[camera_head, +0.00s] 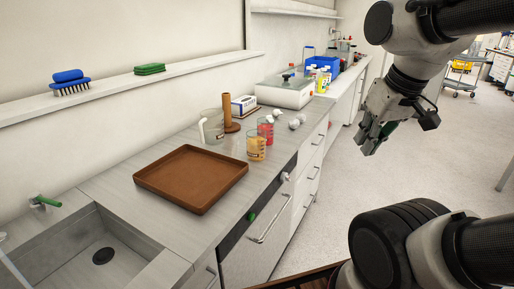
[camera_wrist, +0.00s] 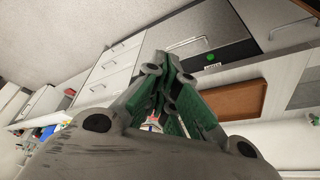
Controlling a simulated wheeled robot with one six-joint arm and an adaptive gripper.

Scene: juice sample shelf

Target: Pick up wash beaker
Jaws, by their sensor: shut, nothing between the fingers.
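A large clear beaker (camera_head: 213,128) stands on the counter behind the tray, with a white piece at its left side; it looks like the wash beaker, though I see no label. A beaker of orange liquid (camera_head: 257,147) and a beaker of red liquid (camera_head: 266,129) stand to its right, nearer the counter's front edge. My gripper (camera_head: 368,146) hangs over the floor, right of the counter and apart from all beakers. In the wrist view my gripper (camera_wrist: 172,62) has its green-padded fingers converging, shut and empty. The beakers are not clearly visible there.
A brown tray (camera_head: 160,176) lies between the beakers and the sink (camera_head: 75,262). A brown upright cylinder (camera_head: 227,112), a box (camera_head: 244,103) and white round items (camera_head: 297,121) stand near the beakers. A shelf (camera_head: 115,85) runs along the wall.

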